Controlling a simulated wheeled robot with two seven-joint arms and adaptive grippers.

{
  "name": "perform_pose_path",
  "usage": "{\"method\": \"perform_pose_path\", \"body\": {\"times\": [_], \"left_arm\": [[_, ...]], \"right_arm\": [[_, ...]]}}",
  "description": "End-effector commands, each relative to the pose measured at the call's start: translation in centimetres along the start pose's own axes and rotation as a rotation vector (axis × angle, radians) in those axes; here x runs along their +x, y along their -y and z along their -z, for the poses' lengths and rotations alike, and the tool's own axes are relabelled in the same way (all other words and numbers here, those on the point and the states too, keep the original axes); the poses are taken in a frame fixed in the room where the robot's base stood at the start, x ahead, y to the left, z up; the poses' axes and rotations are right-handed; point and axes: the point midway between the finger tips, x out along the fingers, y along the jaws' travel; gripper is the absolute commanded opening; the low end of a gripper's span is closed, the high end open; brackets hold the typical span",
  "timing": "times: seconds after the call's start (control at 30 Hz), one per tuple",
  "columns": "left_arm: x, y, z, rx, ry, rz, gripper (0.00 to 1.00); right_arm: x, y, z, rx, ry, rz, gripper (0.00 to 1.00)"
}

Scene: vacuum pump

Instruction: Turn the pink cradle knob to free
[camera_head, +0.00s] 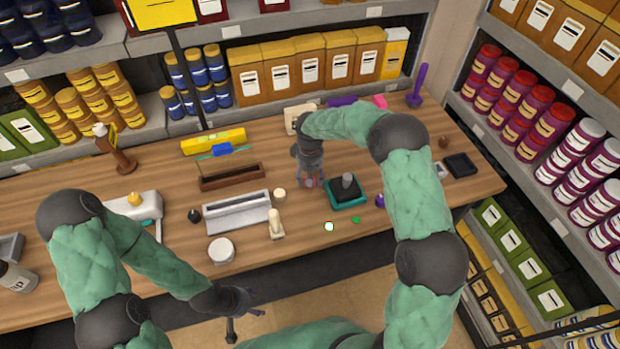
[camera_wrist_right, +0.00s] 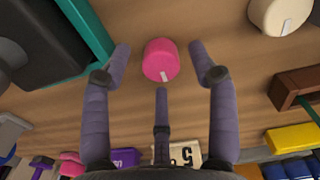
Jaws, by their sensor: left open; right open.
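The pink knob (camera_wrist_right: 160,60) is a short round cap with a white mark on its rim, which points down and slightly right in the right wrist view. My right gripper (camera_wrist_right: 159,52) is open, with its fingers spread around the knob and one finger below it in that view; I see gaps at both sides. In the head view my right gripper (camera_head: 312,181) points down at the table and mostly hides the knob. My left gripper (camera_head: 240,299) is open and empty, in front of the table's front edge.
A teal tray with a dark block (camera_head: 347,189) stands close beside my right gripper. A cream round knob (camera_head: 280,195) and a brown rack (camera_head: 232,178) are to its left. A purple stand (camera_head: 417,86) is at the back right. Shelves enclose the table's back and right.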

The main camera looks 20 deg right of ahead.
Motion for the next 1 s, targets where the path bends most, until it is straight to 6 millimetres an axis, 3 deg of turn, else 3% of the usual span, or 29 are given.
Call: {"method": "perform_pose_path", "body": {"times": [0.5, 0.7, 1.0], "left_arm": [[0.0, 0.0, 0.0, 0.000, 0.000, 0.000, 0.60], [0.0, 0.0, 0.0, 0.000, 0.000, 0.000, 0.60], [0.0, 0.0, 0.0, 0.000, 0.000, 0.000, 0.60]], "right_arm": [[-9.2, 0.1, 0.0, -0.002, 0.000, 0.000, 0.60], [-10.9, 0.1, 0.0, -0.001, 0.002, 0.001, 0.60], [-11.2, 0.1, -0.1, -0.001, 0.003, 0.001, 0.60]]}}
